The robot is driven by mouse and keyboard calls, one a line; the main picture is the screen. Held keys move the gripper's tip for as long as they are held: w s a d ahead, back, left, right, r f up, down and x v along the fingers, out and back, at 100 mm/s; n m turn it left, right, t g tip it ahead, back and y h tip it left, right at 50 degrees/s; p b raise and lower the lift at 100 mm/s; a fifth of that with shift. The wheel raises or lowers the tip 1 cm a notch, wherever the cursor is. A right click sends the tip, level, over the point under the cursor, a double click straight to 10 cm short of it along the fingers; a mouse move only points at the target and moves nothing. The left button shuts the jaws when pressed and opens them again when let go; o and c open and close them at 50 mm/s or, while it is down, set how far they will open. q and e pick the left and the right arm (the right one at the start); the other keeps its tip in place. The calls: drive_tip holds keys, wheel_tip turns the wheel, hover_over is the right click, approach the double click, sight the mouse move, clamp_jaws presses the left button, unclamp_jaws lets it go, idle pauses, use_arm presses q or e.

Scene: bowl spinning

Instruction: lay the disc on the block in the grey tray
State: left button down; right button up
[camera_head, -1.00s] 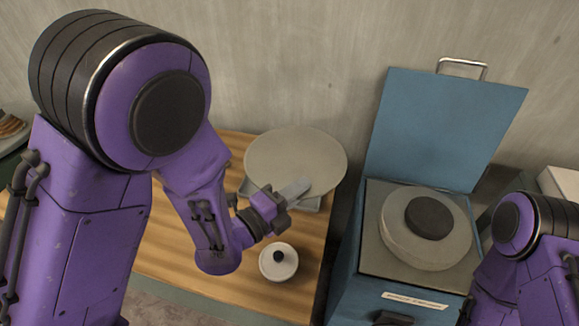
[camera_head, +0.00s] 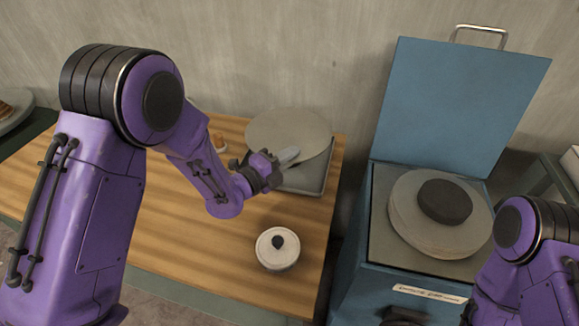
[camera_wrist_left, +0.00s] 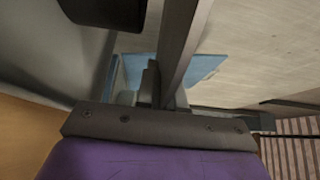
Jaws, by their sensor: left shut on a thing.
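The flat grey disc (camera_head: 290,130) is in the head view, over the back part of the grey tray (camera_head: 313,180). My left gripper (camera_head: 287,157) is shut on the disc at its near edge. The tray's front and right rim show below the disc. The block is not seen; the disc and gripper cover that part of the tray. I cannot tell whether the disc touches anything beneath it. In the left wrist view the gripper's fingers (camera_wrist_left: 165,90) show close up. My right gripper is out of view; only part of that arm shows at the right.
A white lidded pot (camera_head: 277,248) with a black knob stands in front of the tray on the wooden table (camera_head: 180,262). A blue box (camera_head: 350,290) with a raised lid stands to the right, holding a round grey wheel (camera_head: 410,225) with a dark top. The wall is behind.

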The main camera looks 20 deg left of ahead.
use_arm(q)
wheel_tip(320, 180, down, 2)
drive_tip(key=shift+f+b, duration=0.2)
drive_tip(key=shift+b, duration=0.1)
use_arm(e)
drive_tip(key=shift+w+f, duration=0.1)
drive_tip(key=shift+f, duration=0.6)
use_arm(q)
drive_tip(key=shift+r, duration=0.1)
drive_tip(key=c, duration=1.7)
unclamp_jaws()
drive_tip(key=shift+f, duration=0.2)
drive_tip(key=o, duration=0.4)
drive_tip(key=shift+o, duration=0.2)
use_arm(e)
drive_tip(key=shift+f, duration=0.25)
use_arm(q)
drive_tip(key=shift+r, duration=0.1)
